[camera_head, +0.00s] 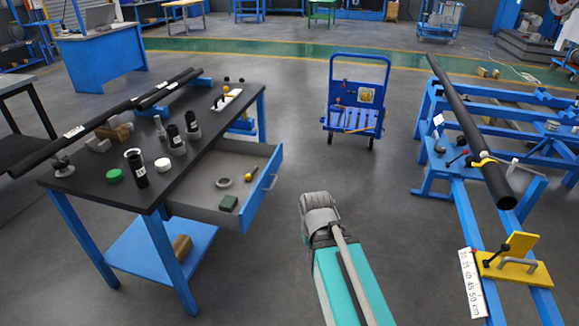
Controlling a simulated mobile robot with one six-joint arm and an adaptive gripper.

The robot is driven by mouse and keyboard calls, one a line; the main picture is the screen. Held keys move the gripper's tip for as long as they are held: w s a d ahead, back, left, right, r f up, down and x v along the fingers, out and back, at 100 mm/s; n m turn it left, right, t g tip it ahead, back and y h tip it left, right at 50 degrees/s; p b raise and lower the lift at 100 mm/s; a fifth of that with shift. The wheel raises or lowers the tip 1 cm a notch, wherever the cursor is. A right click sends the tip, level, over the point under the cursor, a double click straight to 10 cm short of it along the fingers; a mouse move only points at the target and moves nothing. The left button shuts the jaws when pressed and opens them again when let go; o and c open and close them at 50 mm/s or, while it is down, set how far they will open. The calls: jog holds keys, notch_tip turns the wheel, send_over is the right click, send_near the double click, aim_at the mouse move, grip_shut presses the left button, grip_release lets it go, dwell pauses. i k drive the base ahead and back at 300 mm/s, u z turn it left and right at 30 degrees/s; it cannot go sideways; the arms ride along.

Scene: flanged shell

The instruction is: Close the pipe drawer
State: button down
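The pipe drawer (269,196) hangs under the black-topped workbench (150,190) at the left. It is pulled well out to the right, with a blue front and grey inside. A small grey ring (224,183) and a dark green block (228,203) lie in it, with a small light object near its front. The drawer handle (270,182) is on the outer face. Part of my arm, teal with a grey end, reaches up at the bottom centre, to the right of the drawer and apart from it. I cannot make out gripper fingers.
A blue trolley (355,100) stands behind on the floor. A blue frame (470,230) with a long pipe (470,135) is at the right. Floor between drawer and frame is clear except for my arm.

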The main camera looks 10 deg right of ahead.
aim_at(197, 197)
jog(key=z, duration=0.35)
jog(key=i, duration=0.85)
jog(key=u, duration=0.15)
